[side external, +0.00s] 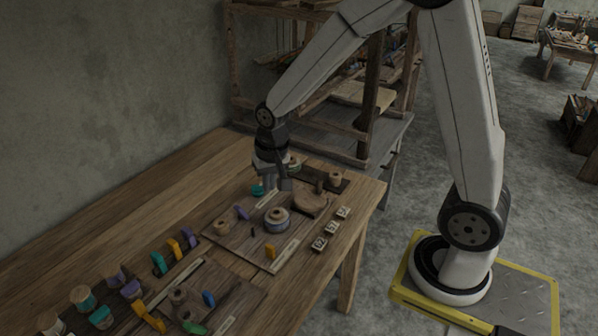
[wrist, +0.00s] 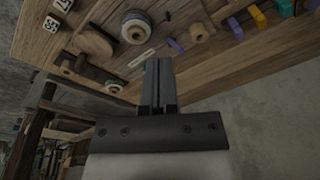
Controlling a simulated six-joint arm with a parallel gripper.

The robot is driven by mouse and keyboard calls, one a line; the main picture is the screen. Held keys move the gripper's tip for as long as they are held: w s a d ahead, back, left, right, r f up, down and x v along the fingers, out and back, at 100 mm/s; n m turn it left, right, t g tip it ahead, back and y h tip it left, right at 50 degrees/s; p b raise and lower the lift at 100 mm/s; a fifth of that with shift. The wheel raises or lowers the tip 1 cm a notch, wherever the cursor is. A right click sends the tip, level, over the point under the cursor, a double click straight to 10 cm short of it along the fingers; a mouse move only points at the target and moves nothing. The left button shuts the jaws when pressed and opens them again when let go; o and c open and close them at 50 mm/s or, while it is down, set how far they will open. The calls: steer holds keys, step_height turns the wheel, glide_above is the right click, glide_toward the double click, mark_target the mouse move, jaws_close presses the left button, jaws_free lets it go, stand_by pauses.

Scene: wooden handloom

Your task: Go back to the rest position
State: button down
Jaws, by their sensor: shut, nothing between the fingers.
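My gripper (side external: 272,186) is shut and empty above the far part of the wooden table (side external: 190,179). In the side external view it hangs pointing down, close to a teal piece (side external: 257,190) and a spool (side external: 276,219). In the wrist view my gripper (wrist: 158,64) shows as two dark fingers held together, with table wood beyond the tips. A little teal shows at the tips there. I cannot tell if the fingers touch anything.
A round wooden disc (side external: 309,204) and numbered blocks (side external: 331,228) lie near the table's right edge. Several spools and coloured pieces (side external: 131,289) fill the near end. A wooden loom frame (side external: 372,90) stands behind. A wall (side external: 100,80) borders the left side.

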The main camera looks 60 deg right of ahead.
steer(key=s+a+n, duration=0.2)
steer(key=s+n, duration=0.4)
steer(key=s, duration=0.5)
steer(key=shift+a+f+t, duration=0.15)
steer(key=shift+a+t, duration=0.2)
steer(key=shift+t, duration=0.05)
